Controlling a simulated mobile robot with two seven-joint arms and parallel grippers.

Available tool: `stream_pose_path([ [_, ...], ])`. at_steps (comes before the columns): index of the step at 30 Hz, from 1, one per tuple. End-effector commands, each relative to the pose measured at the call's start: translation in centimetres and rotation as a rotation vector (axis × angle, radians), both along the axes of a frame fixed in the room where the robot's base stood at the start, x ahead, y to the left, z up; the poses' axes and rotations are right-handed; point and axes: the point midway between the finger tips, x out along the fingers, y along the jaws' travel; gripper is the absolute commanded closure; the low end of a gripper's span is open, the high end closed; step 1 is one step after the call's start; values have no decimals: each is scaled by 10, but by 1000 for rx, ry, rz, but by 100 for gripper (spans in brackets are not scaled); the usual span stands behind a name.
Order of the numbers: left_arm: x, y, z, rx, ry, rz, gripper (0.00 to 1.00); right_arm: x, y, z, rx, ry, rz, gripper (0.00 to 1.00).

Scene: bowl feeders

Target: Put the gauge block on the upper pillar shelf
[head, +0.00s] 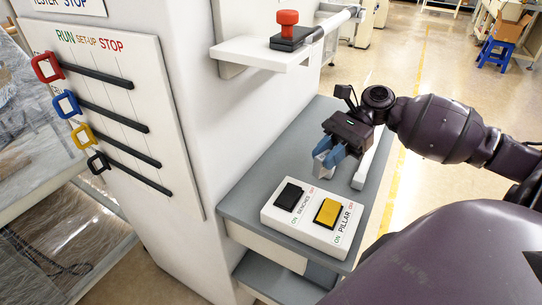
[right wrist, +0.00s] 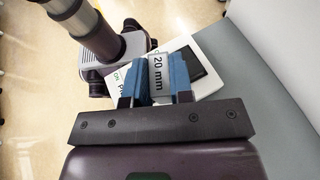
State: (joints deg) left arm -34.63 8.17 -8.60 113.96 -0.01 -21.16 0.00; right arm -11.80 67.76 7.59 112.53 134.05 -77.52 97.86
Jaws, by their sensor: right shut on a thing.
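The gauge block (right wrist: 158,75) is a small pale piece marked "20 mm" in the right wrist view. My right gripper (right wrist: 156,82) is shut on it, with a blue finger on each side. In the head view the right gripper (head: 328,158) points down over the grey counter, behind the switch box, and the pale block (head: 320,166) shows partly between the fingers. The upper white shelf (head: 255,52) juts from the pillar (head: 180,90), higher up and left of the gripper. My left gripper is not in view.
A red push button on a black base (head: 288,32) stands on the white shelf; its front-left part is bare. The switch box (head: 310,218), with black and yellow rockers, sits on the grey counter (head: 265,165). A white bar (head: 362,172) lies beside the gripper. Coloured sliders (head: 105,120) line the pillar's left face.

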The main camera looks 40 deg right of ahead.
Motion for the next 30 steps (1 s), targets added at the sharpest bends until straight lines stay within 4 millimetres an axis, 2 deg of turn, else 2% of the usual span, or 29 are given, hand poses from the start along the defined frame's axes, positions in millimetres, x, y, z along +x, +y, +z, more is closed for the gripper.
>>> stream_pose_path([
  [11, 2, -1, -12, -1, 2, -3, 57, 52, 21, -1, 1, -2, 0, 100],
  [30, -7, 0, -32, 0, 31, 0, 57, 137, 56, -1, 2, -1, -1, 100],
])
